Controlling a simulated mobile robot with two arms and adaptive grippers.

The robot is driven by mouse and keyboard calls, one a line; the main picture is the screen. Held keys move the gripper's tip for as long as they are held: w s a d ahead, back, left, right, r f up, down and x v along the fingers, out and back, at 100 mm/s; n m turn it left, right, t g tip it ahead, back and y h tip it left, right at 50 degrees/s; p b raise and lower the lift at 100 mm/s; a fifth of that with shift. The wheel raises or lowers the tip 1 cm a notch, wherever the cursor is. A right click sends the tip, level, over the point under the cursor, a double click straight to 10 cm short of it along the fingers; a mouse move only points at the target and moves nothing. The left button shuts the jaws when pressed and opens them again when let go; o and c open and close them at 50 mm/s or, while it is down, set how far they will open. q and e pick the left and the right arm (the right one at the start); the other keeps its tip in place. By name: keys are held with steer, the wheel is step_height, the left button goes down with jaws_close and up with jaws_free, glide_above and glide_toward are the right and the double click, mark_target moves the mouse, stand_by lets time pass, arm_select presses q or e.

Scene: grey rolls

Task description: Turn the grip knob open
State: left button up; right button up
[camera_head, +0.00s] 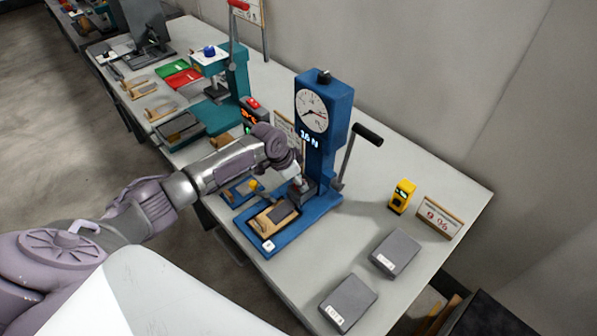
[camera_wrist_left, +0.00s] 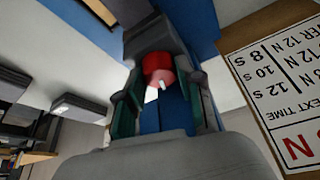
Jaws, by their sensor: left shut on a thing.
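The blue test stand (camera_head: 325,160) stands on the grey bench, with a round dial (camera_head: 312,111) and a display reading about 16 N. A red grip knob (camera_wrist_left: 158,68) with a white mark shows in the left wrist view, between the two fingers. My left gripper (camera_head: 300,184) reaches in from the left to the front of the stand, above its base. It is shut on the red knob. The knob is hidden behind the gripper in the head view. My right gripper is not in view.
A lever with a black handle (camera_head: 368,135) sticks out on the stand's right. A yellow device (camera_head: 401,196), a sign (camera_head: 439,217) and grey boxes (camera_head: 395,252) (camera_head: 347,303) lie to the right. A teal stand (camera_head: 236,80) is behind left. A printed card (camera_wrist_left: 275,85) is close beside my gripper.

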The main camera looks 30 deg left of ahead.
arm_select(q)
steer(key=n+p, duration=0.1)
steer(key=n+y+p, duration=0.1)
steer(key=n+p, duration=0.2)
steer(key=shift+d+r+n+t+y+p, duration=0.2)
steer(key=shift+r+n+t+y+p, duration=0.1)
steer(key=shift+p, duration=0.1)
steer(key=n+y+p, duration=0.1)
steer(key=n, duration=0.1)
steer(key=shift+f+n, duration=0.15)
steer(key=shift+n, duration=0.25)
steer(key=shift+f+n+y+p, duration=0.15)
steer(key=shift+n+y+p, duration=0.3)
steer(key=shift+n, duration=0.75)
steer(key=shift+n+y, duration=0.55)
steer(key=shift+n, duration=0.75)
steer(key=o, duration=1.2)
steer(key=shift+c, duration=0.2)
